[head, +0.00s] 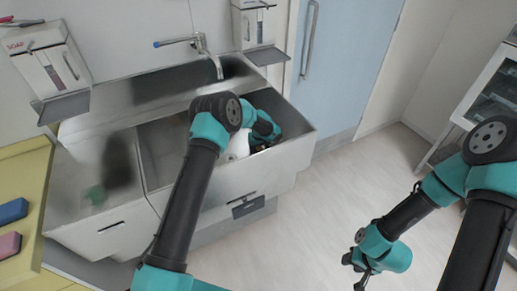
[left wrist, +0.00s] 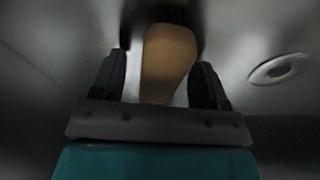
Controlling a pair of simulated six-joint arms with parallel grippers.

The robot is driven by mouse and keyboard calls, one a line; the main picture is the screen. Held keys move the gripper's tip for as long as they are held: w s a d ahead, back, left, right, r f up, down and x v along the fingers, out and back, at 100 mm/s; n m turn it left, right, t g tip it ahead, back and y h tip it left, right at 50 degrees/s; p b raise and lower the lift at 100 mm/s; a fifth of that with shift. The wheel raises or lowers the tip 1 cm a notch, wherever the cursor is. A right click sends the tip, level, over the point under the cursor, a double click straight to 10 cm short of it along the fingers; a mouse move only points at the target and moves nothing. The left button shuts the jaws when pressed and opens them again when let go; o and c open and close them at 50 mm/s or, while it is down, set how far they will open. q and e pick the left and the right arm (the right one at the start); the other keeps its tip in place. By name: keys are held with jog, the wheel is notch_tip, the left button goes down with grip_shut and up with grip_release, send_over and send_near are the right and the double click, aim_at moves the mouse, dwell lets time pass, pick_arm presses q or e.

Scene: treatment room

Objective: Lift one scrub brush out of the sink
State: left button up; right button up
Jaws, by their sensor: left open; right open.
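A tan, wooden-looking object (left wrist: 168,58), seemingly the scrub brush, lies in the sink and tapers toward me in the left wrist view. My left gripper (left wrist: 162,68) is open, with one dark finger on each side of it; whether they touch it I cannot tell. In the head view my left arm reaches down into the right basin of the steel sink (head: 225,185), and its fingers and the brush are mostly hidden. My right gripper (head: 360,266) is open and empty above the floor, right of the sink.
A drain (left wrist: 279,69) shows in the basin floor. The faucet (head: 205,50) overhangs the back. Soap dispensers (head: 58,70) hang on the wall. A yellow surface (head: 30,190) with blue (head: 12,211) and pink (head: 8,245) blocks is at left. The floor (head: 315,210) is clear.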

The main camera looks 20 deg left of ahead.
pick_arm(q)
jog(key=c, duration=1)
notch_tip(320, 180, up, 10)
jog(key=shift+r, duration=0.1)
dwell(0.4)
dwell(0.5)
